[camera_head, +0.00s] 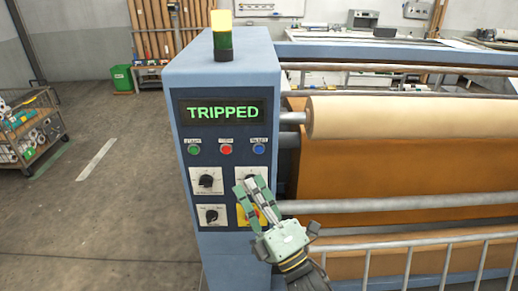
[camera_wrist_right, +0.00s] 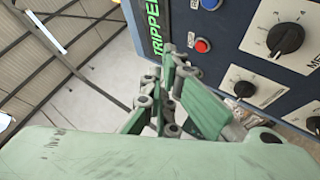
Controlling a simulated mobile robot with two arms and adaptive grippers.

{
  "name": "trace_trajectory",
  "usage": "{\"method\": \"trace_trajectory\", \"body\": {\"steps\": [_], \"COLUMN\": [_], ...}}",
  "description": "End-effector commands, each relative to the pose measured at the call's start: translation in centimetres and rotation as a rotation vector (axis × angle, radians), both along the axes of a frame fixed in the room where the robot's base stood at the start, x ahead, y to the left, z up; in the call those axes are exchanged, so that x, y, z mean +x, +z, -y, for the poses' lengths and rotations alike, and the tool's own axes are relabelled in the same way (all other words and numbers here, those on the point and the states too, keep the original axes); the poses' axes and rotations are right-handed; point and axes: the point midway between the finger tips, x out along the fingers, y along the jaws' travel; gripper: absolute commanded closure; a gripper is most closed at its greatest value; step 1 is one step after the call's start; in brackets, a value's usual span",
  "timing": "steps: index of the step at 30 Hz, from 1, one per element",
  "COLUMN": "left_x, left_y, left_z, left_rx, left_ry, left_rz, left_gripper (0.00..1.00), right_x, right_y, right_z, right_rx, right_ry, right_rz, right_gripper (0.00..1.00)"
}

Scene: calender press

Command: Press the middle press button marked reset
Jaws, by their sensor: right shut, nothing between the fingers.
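The blue-grey control cabinet (camera_head: 230,80) has a row of three push buttons under a display (camera_head: 224,111) reading TRIPPED. The buttons are green (camera_head: 194,149) at left, red (camera_head: 226,149) in the middle and blue (camera_head: 258,149) at right. Their small labels are too blurred to read surely. In the right wrist view the red button (camera_wrist_right: 202,45) and part of the blue button (camera_wrist_right: 210,4) show. My right gripper (camera_head: 251,183) is shut and empty, in front of the panel below the buttons, appearing apart from them. Its fingers (camera_wrist_right: 176,100) also show in the wrist view. My left gripper is out of view.
Black dials (camera_head: 206,180) on white plates sit below the buttons. A yellow plate (camera_head: 240,216) is partly hidden behind my right gripper. A lit yellow beacon (camera_head: 221,22) tops the cabinet. Rollers (camera_head: 400,116) and a railing (camera_head: 407,262) lie right.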

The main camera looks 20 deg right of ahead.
Motion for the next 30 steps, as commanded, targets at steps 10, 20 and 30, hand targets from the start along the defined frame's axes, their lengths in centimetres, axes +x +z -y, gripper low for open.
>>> {"method": "trace_trajectory", "body": {"steps": [10, 20, 30], "left_x": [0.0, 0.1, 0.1], "left_y": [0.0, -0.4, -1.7], "left_z": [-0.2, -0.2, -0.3], "left_rx": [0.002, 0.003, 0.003], "left_ry": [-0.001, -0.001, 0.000], "left_rz": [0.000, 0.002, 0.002], "left_gripper": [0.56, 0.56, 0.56], "right_x": [-0.1, 2.4, 6.8], "right_y": [0.3, 0.2, 0.0], "right_z": [0.0, 0.7, 2.0], "right_rx": [-0.003, -0.002, -0.003], "right_ry": [-0.001, -0.001, -0.001], "right_rz": [0.007, 0.008, 0.007], "right_gripper": [1.00, 1.00, 1.00]}}
